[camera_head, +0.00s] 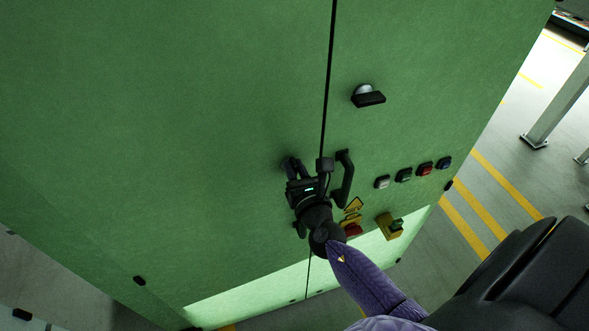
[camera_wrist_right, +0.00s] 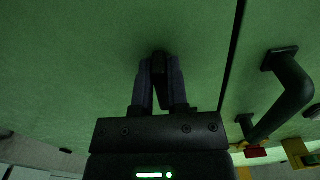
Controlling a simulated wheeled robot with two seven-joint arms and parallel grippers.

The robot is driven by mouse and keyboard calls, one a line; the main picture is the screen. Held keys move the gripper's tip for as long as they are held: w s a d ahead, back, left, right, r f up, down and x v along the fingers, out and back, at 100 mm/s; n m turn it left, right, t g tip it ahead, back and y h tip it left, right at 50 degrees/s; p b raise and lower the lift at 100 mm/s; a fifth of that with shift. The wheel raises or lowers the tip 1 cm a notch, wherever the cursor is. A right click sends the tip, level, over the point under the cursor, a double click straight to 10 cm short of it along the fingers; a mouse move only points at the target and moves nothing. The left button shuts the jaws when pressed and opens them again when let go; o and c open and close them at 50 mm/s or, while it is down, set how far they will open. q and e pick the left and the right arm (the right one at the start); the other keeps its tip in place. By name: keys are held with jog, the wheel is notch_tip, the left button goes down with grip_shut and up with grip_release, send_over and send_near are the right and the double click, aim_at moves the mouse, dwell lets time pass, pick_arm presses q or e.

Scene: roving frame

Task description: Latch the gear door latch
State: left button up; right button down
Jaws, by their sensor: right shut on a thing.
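The green cabinet door (camera_head: 200,110) fills the left of the head view, with a dark vertical seam along its right edge. A small black latch knob (camera_wrist_right: 158,62) projects from the door left of that seam. My right gripper (camera_head: 291,166) reaches up to the door from below. Its fingers (camera_wrist_right: 160,78) are closed around the knob, which they largely hide, so I cannot tell how it is turned. My left gripper is not in view.
A black bar handle (camera_head: 345,178) stands right of the seam, close to my right gripper. A dark lever knob (camera_head: 368,96) sits above it. Several push buttons (camera_head: 404,174) and a yellow switch box (camera_head: 389,226) are to the right. Open floor with yellow stripes (camera_head: 478,200) lies beyond.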

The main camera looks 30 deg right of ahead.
jog(key=m, duration=0.1)
jog(key=m+b, duration=0.1)
jog(key=m, duration=0.1)
jog(key=m+b, duration=0.1)
jog(key=shift+s+d+f, duration=0.1)
jog(key=shift+d+f, duration=0.1)
jog(key=shift+d, duration=0.1)
jog(key=shift+s+d+f+m+b, duration=0.2)
jog(key=shift+m+b, duration=0.4)
jog(key=shift+m, duration=1.55)
jog(key=shift+w+d+f+m+b, duration=0.2)
jog(key=shift+m+b, duration=0.35)
jog(key=shift+m, duration=1.55)
jog(key=shift+s+d+f+m+b, duration=0.1)
jog(key=shift+f+m+b, duration=0.35)
jog(key=shift+m, duration=1.7)
jog(key=shift+r, duration=0.1)
jog(key=c, duration=0.6)
grip_release()
